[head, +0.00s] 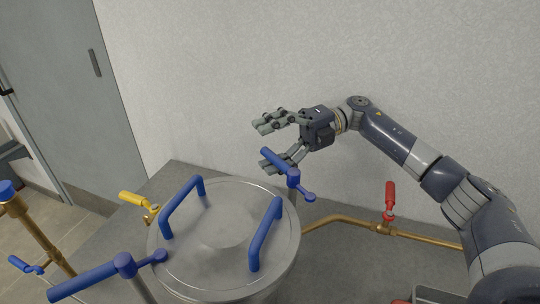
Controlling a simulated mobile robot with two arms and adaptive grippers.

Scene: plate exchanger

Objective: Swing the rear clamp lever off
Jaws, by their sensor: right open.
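The rear clamp lever (276,160) is a blue handle on a hub atop a post at the back right of the round metal lid (222,210). Its handle points to the back left, and a short arm with a ball end points front right, away from the lid. My right gripper (266,146) is open, its fingers pointing left. The upper finger is above the handle, and the handle partly covers the lower finger. I cannot tell whether they touch. My left gripper is out of view.
A front blue clamp lever (85,281) reaches its short arm over the lid edge. Two blue lid handles (265,234) stand up. A yellow valve handle (132,198) is left of the lid; a red valve (389,198) is on the brass pipe at right. A wall (230,60) is behind.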

